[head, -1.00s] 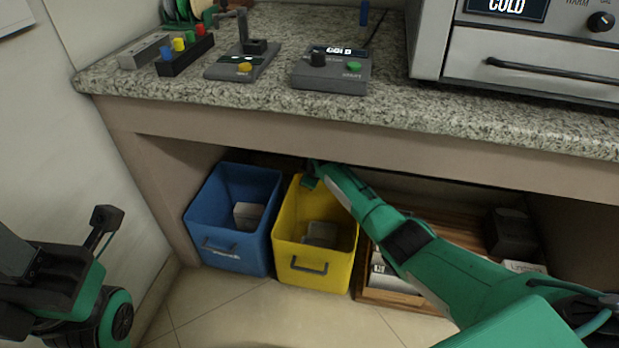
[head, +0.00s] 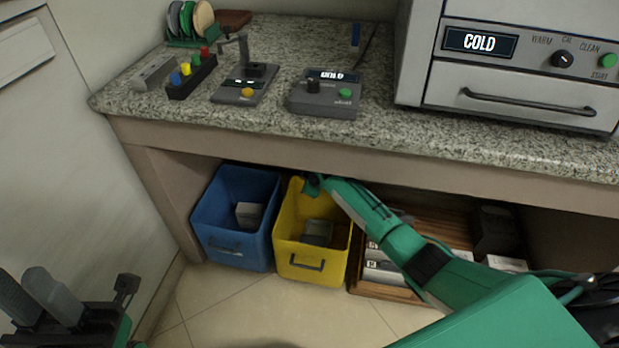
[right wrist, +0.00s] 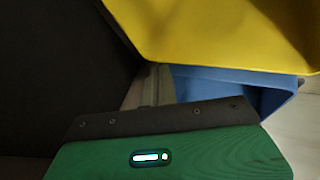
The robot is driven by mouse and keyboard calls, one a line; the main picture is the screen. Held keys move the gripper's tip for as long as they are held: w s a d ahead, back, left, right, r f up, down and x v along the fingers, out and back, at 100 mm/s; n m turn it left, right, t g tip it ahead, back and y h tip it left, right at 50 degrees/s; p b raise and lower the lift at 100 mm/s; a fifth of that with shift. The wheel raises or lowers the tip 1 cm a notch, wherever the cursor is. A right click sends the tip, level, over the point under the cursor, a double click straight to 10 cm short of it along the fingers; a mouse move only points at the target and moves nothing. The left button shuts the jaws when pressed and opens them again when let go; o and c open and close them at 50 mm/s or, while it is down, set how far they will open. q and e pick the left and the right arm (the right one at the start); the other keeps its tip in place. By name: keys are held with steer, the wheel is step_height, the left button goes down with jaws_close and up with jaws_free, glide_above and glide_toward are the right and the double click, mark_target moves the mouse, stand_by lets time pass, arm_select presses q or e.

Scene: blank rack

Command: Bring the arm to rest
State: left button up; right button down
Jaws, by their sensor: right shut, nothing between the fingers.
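My right arm (head: 405,245) reaches from the lower right under the counter in the head view. Its gripper (head: 312,184) is over the back of the yellow bin (head: 311,262), beneath the counter edge. It is shut with nothing held; its fingertips are small and dark there. In the right wrist view, the yellow bin (right wrist: 225,35) and blue bin (right wrist: 215,85) show beyond my green gripper body (right wrist: 200,155). My left gripper (head: 40,295) is at the lower left, away from the counter, partly cut off by the frame; its finger gap is unclear.
The blue bin (head: 233,251) stands beside the yellow one; each holds a grey block. A wooden tray (head: 385,293) with boxes lies right of them. The granite counter (head: 240,122) overhead bears control boxes (head: 325,100) and an oven (head: 520,104). Floor in front is open.

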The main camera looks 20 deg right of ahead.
steer(key=shift+s+r, duration=0.35)
